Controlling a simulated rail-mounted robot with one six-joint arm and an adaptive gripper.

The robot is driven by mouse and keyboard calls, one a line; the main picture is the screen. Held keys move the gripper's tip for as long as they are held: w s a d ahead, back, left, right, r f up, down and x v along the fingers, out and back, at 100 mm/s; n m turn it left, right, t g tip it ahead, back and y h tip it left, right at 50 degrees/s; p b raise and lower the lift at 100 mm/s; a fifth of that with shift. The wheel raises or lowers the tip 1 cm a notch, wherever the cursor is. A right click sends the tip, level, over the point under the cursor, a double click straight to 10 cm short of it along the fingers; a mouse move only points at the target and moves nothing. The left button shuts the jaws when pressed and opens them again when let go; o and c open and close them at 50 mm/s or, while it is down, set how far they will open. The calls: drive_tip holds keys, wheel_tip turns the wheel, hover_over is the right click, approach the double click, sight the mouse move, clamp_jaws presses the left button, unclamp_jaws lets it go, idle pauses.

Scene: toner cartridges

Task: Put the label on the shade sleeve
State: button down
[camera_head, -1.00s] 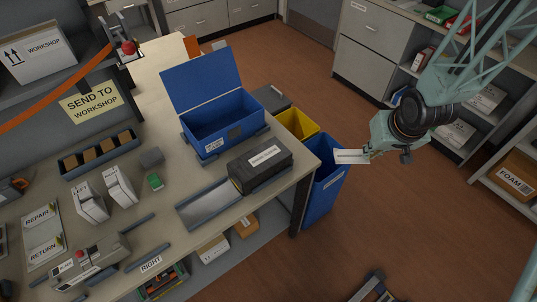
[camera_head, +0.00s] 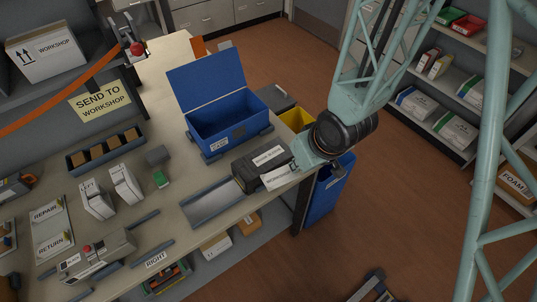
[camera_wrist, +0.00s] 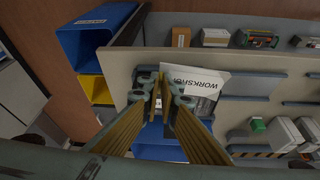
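The label is a white card (camera_head: 281,178) held out from my gripper (camera_head: 296,167). In the wrist view the card (camera_wrist: 195,78) reads "WORKSHOP", and my gripper (camera_wrist: 160,92) is shut on its edge. The dark grey box that I take as the shade sleeve (camera_head: 244,172) lies on the bench near its right end, with a white printed strip on top. The card is over the sleeve's near right side in the head view and hides part of it. I cannot tell whether they touch.
An open blue crate (camera_head: 225,136) stands behind the sleeve. A shallow grey tray (camera_head: 212,203) lies to its left. White cartons (camera_head: 96,200) and a green block (camera_head: 160,179) are further left. Yellow (camera_head: 296,119) and blue (camera_head: 331,190) bins stand past the bench's right end.

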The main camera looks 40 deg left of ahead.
drive_tip(key=shift+n+g, duration=0.3)
drive_tip(key=shift+n, duration=0.5)
drive_tip(key=s+a, duration=0.1)
drive_tip(key=s, duration=0.1)
drive_tip(key=s+a, duration=0.1)
drive_tip(key=s, duration=0.3)
drive_tip(key=shift+s+a+r, duration=0.1)
drive_tip(key=shift+a, duration=0.3)
drive_tip(key=p, duration=0.7)
hover_over(279, 147)
drive_tip(key=d, duration=0.2)
drive_tip(key=shift+s+a+f, duration=0.1)
drive_tip(key=shift+s+f, duration=0.25)
drive_tip(key=shift+f, duration=0.35)
drive_tip(key=shift+w, duration=0.1)
drive_tip(key=shift+f+b, duration=0.1)
drive_tip(key=shift+b, duration=0.2)
drive_tip(key=shift+f+b, duration=0.7)
drive_tip(key=shift+f, duration=1)
drive_tip(key=shift+f, duration=0.2)
drive_tip(key=c, duration=2.9)
unclamp_jaws()
